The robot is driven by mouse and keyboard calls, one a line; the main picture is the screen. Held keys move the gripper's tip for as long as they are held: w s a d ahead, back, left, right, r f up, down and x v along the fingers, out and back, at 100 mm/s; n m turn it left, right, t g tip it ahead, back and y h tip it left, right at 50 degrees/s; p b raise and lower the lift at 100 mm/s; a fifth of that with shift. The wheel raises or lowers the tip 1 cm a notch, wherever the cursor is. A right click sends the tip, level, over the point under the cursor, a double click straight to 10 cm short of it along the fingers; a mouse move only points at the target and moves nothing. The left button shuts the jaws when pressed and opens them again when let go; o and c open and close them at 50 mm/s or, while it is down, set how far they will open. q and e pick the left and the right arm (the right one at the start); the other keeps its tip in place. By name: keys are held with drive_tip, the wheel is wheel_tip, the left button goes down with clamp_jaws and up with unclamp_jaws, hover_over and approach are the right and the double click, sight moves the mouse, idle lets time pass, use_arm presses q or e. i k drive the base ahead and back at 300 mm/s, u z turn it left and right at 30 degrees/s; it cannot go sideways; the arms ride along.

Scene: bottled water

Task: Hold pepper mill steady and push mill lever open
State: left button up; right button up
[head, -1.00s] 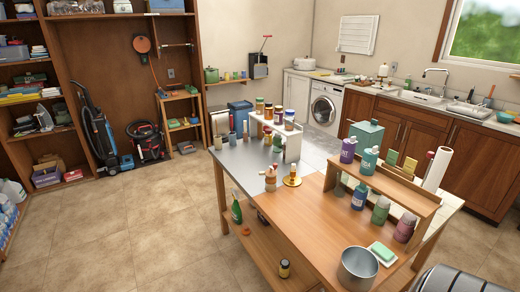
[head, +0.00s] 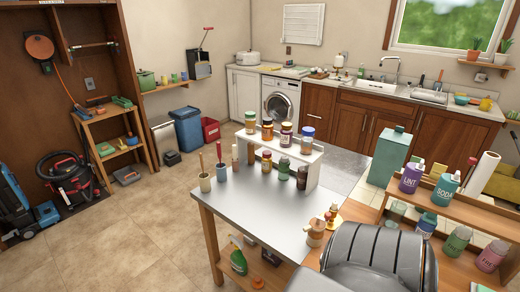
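No object is plainly a pepper mill with a lever at this size. The closest match is a small tan, mill-like object (head: 316,233) near the front right of the grey metal tabletop (head: 262,215). A gold and red object (head: 333,214) stands just behind it to the right. I cannot make out a lever on either. A dark ribbed part, likely mine, fills the lower right and hides the tabletop in front of them. Neither of my grippers shows.
A white riser (head: 312,172) holds several jars, with more jars beneath it. A teal canister (head: 390,156) and a wooden rack (head: 490,208) with bottles stand right. Open floor (head: 110,235) lies left.

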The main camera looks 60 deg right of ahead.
sight(308, 229)
drive_tip(key=i, duration=1)
drive_tip(key=z, duration=3.15)
